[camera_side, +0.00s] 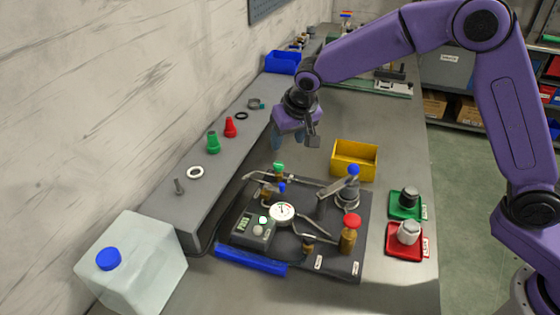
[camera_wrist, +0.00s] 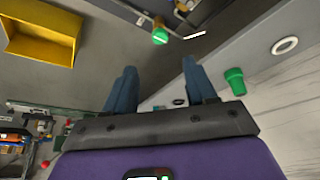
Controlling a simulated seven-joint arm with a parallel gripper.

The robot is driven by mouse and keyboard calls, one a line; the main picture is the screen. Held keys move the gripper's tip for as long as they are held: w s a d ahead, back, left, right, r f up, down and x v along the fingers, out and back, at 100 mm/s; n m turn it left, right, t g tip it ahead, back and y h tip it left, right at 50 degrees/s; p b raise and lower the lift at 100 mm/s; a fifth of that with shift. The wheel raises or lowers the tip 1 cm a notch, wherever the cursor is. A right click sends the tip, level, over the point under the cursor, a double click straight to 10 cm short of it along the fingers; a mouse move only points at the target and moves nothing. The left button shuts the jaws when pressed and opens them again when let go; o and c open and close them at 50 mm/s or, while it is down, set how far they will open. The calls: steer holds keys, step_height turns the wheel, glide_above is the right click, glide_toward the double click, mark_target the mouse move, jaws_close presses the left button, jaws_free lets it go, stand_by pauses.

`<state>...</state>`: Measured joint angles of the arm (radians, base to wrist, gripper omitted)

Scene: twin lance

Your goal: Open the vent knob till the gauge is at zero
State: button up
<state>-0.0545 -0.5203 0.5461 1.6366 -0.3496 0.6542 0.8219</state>
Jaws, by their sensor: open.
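A round white gauge (camera_side: 282,211) with a dial sits in the middle of a dark rig plate (camera_side: 340,262) in the side view. Its reading is too small to tell. Around it are a green knob (camera_side: 279,167), a small blue knob (camera_side: 282,186), a larger blue knob (camera_side: 353,169) and a red knob (camera_side: 352,220). I cannot tell which is the vent knob. A green knob also shows at the top of the wrist view (camera_wrist: 160,36). My gripper (camera_side: 277,141) is open and empty, above and behind the rig, apart from every knob. Its two blue fingers show in the wrist view (camera_wrist: 160,70).
A yellow bin (camera_side: 354,160) stands behind the rig, right of my gripper. A raised ledge (camera_side: 205,200) on the left carries green and red cones and rings. A translucent jug (camera_side: 135,262) stands front left. Green and red trays (camera_side: 405,248) with fittings lie at right.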

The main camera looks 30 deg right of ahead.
mark_target(279, 165)
steer(key=x, duration=1.1)
steer(key=shift+f, duration=0.2)
steer(key=c, duration=1)
